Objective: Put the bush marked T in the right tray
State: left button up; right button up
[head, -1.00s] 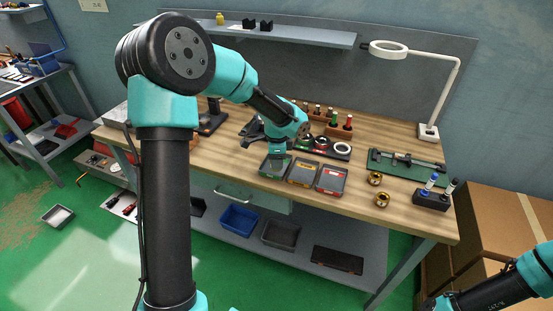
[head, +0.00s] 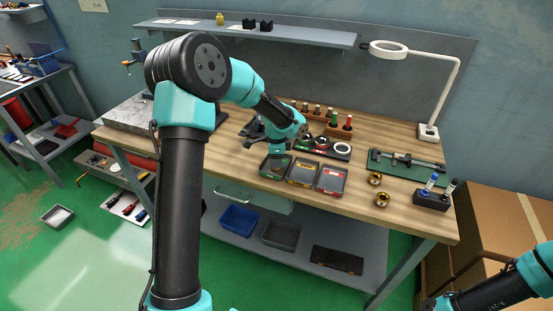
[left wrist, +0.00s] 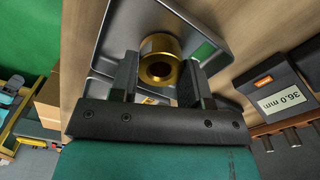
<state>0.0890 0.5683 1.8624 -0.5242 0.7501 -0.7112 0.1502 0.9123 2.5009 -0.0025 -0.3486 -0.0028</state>
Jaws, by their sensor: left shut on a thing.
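My left gripper (head: 277,157) points down over the left tray (head: 264,169), whose dark floor and grey rim show below it. In the left wrist view, a gold, ring-shaped bush (left wrist: 158,46) with a round bore sits between its two dark fingers, which are shut on it. A tray lies behind the bush there. I cannot read any letter on the bush. The middle tray (head: 303,174) has a yellow-orange front, and the right tray (head: 331,180) has a red one. Two other gold bushes (head: 375,178) (head: 382,199) stand on the table right of the trays. My right gripper is out of view.
A green board with a caliper (head: 405,161) and a marker block (head: 431,199) are on the right. Bare wood lies in front of the trays.

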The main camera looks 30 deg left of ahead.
pick_arm(q)
jog(key=shift+f, duration=0.1)
jog(key=o, duration=1.1)
notch_tip(320, 180, up, 12)
dwell(0.4)
dwell(0.5)
